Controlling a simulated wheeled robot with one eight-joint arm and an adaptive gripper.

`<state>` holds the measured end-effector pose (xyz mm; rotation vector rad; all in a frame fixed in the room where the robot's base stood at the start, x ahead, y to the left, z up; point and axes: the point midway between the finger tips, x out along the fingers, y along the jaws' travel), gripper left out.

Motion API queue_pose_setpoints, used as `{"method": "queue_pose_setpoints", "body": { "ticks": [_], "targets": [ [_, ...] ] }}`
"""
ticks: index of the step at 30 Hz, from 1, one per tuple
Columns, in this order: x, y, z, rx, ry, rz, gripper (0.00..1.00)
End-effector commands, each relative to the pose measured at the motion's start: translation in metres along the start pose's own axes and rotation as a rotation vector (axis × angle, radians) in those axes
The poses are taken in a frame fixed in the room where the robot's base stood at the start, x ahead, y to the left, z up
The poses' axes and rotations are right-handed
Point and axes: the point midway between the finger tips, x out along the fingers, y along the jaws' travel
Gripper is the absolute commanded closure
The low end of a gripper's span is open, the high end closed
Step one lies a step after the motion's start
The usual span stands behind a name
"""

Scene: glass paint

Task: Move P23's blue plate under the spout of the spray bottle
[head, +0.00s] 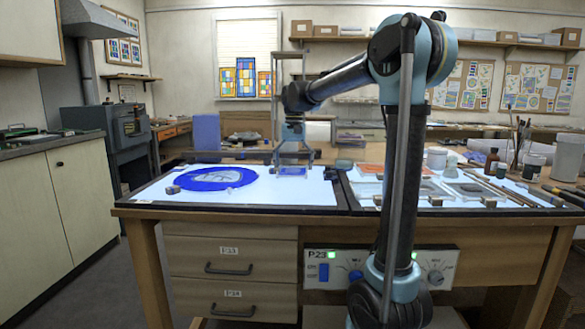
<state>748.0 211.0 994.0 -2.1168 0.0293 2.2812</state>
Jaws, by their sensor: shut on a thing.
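My gripper (292,163) points down over the middle of the lit table top. It is shut on a small, flat blue-edged plate (292,171), which shows between its fingers. Whether this plate touches the table is hard to tell. A large round blue glass piece (205,179) with a pale painted centre lies on the lit surface to the left, apart from my gripper. I cannot pick out a spray bottle with a clear spout.
The lit table (270,197) has small dark blocks near its edges. Framed glass panes (385,188) lie at the right. Behind them stand a brown bottle (491,161), jars and a brush pot. My arm hides part of the right side.

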Motion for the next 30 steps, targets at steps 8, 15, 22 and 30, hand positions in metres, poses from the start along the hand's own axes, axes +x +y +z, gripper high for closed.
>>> {"method": "queue_pose_setpoints", "body": {
  "ticks": [8, 15, 22, 30],
  "targets": [
    [0.001, 0.0001, -0.0001, 0.0, 0.0, 0.0, 0.37],
    [0.003, 0.0002, -0.0003, 0.0, 0.0, 0.0, 0.37],
    [0.0036, 0.0002, -0.0003, 0.0, 0.0, 0.0, 0.0],
    [0.0037, 0.0002, -0.0004, 0.0, 0.0, 0.0, 0.0]
  ]
}}
